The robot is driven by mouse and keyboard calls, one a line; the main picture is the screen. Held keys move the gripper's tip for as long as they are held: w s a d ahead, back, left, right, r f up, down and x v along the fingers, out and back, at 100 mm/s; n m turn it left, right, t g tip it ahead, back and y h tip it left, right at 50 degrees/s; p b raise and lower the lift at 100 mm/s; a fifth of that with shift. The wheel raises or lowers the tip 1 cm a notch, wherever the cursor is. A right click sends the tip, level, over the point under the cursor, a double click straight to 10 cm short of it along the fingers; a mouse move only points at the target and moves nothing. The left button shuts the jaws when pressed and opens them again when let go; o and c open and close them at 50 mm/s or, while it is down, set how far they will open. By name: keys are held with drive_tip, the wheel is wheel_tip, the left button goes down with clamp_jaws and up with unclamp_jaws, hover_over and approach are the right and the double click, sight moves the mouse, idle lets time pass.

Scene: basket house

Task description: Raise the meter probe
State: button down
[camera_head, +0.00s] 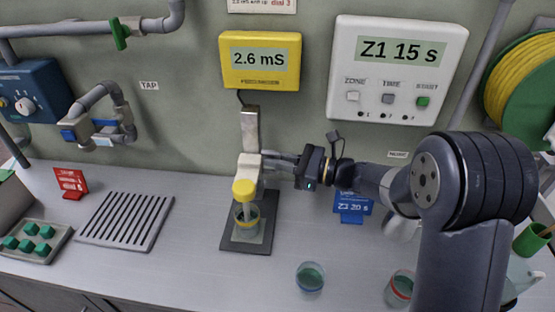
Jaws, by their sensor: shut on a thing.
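The meter probe (244,190) has a yellow cap and hangs from a white clamp (249,164) on a grey upright stand (250,130). Its lower end is down inside a clear cup (247,222) with greenish liquid and a yellow band, which stands on the dark base plate (230,243). My gripper (268,161) comes in from the right and is shut at the clamp, just above and right of the yellow cap. The exact contact of its fingertips is small and hard to see. The yellow meter (260,84) on the wall reads 2.6 mS.
A cup with a blue band (310,277) and one with a red band (399,287) stand at the front right. A blue sign (352,207) stands behind my arm. A slotted drain plate (124,218), a tray of green pieces (33,243) and a red sign (71,183) are at left.

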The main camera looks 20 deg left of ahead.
wheel_tip(320, 180, up, 8)
drive_tip(key=p, duration=0.3)
drive_tip(key=shift+f+p, duration=0.25)
drive_tip(key=shift+p, duration=0.1)
drive_tip(key=c, duration=1.5)
unclamp_jaws()
drive_tip(key=shift+w, duration=0.1)
drive_tip(key=shift+c, duration=0.2)
drive_tip(key=shift+f, duration=0.1)
drive_tip(key=w+d+b, duration=0.1)
drive_tip(key=d+b, duration=0.1)
drive_tip(key=d, duration=0.8)
drive_tip(key=shift+d, duration=0.4)
